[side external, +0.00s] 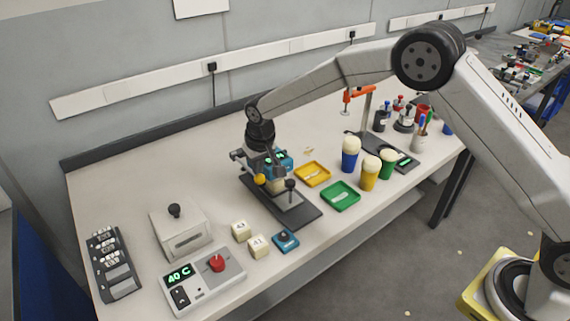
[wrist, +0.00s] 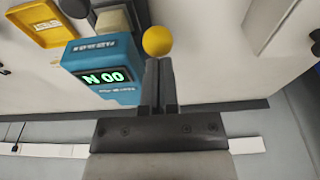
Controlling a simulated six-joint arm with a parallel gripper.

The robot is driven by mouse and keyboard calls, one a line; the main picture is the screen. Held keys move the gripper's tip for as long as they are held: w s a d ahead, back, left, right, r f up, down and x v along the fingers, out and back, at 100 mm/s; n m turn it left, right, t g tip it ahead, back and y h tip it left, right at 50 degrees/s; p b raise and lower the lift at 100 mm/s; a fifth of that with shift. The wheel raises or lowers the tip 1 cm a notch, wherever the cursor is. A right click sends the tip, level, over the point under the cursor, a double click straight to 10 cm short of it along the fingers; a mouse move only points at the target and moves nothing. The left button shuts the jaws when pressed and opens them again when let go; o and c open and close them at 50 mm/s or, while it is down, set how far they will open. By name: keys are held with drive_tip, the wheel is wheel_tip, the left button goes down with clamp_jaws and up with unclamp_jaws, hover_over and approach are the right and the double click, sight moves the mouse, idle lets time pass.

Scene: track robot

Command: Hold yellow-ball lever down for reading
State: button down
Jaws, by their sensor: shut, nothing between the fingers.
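The yellow ball (side external: 260,180) sits on the lever of a small test device with a dark base plate (side external: 308,215). In the wrist view the yellow ball (wrist: 157,41) is just beyond my fingertips, and I cannot tell whether they touch it. The blue unit also shows in the side view (side external: 285,160), partly hidden by my wrist. My gripper (wrist: 158,62) is shut and empty, its fingers together at the ball. The lever arm itself is mostly hidden.
A yellow tray (side external: 327,178) and a green tray (side external: 354,204) lie to the right, with colored cups behind them. Cream blocks (side external: 241,231), a small blue box (side external: 285,241) and a "40 C" controller (side external: 203,280) stand in front. A black-knobbed post (side external: 290,185) rises beside the ball.

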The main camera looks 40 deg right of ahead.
drive_tip(key=shift+f, duration=1.25)
drive_tip(key=shift+r, duration=0.25)
idle(1.7)
wheel_tip(320, 180, up, 11)
drive_tip(key=shift+f, duration=0.2)
idle(1.3)
idle(0.6)
drive_tip(key=s+d+f, duration=0.1)
drive_tip(key=s+d, duration=0.3)
drive_tip(key=s, duration=0.5)
drive_tip(key=s+d+f, duration=0.1)
drive_tip(key=s+d, duration=0.4)
drive_tip(key=s, duration=0.5)
drive_tip(key=s+d+f, duration=0.2)
drive_tip(key=s+d, duration=0.2)
drive_tip(key=s, duration=0.6)
drive_tip(key=shift+s+d, duration=0.2)
drive_tip(key=shift+d, duration=0.05)
